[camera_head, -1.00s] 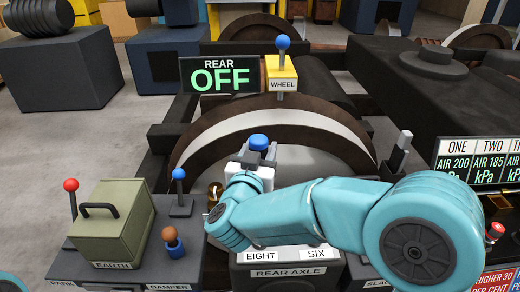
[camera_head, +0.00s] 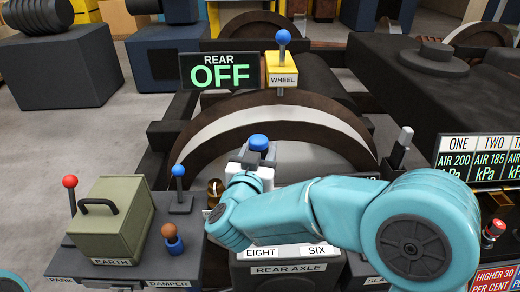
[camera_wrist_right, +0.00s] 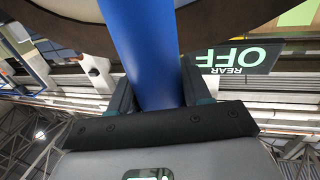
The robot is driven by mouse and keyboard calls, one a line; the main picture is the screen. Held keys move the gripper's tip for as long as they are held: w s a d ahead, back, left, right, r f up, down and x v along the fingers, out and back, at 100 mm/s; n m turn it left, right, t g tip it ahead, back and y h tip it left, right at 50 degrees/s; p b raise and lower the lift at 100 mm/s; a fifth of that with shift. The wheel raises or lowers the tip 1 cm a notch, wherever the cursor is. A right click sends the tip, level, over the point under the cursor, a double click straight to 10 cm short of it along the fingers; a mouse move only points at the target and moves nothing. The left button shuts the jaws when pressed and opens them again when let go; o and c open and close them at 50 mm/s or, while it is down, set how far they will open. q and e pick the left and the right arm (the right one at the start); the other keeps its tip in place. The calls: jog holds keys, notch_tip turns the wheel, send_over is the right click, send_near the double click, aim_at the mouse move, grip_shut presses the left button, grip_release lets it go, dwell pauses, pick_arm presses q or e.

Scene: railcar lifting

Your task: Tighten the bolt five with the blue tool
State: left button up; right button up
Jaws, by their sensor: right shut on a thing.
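My right gripper (camera_wrist_right: 160,88) is shut on the blue tool (camera_wrist_right: 145,45), whose thick blue shaft runs between the fingers in the right wrist view. In the head view the tool's blue top (camera_head: 258,142) shows above my right wrist, over the rear axle box (camera_head: 250,278). The tool's lower end is hidden. The labels EIGHT (camera_head: 261,253) and SIX (camera_head: 317,251) are readable on the box. A brass-coloured bolt-like piece (camera_head: 215,188) shows left of my wrist. I cannot make out a label for bolt five; my arm covers much of the box top. My left gripper is out of view.
A REAR OFF sign (camera_head: 220,72) and a yellow WHEEL block (camera_head: 281,70) with a blue-knobbed lever stand behind. A green EARTH box (camera_head: 110,222), a red-knobbed lever (camera_head: 70,183) and a blue-knobbed lever (camera_head: 179,172) stand left. A pressure board (camera_head: 478,165) is right.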

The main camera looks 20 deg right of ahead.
aim_at(260, 134)
jog(key=shift+f+b, duration=0.6)
jog(key=shift+f, duration=0.3)
dwell(1.8)
jog(key=shift+r, duration=0.1)
jog(key=shift+r+p, duration=3.15)
jog(key=shift+r, duration=0.45)
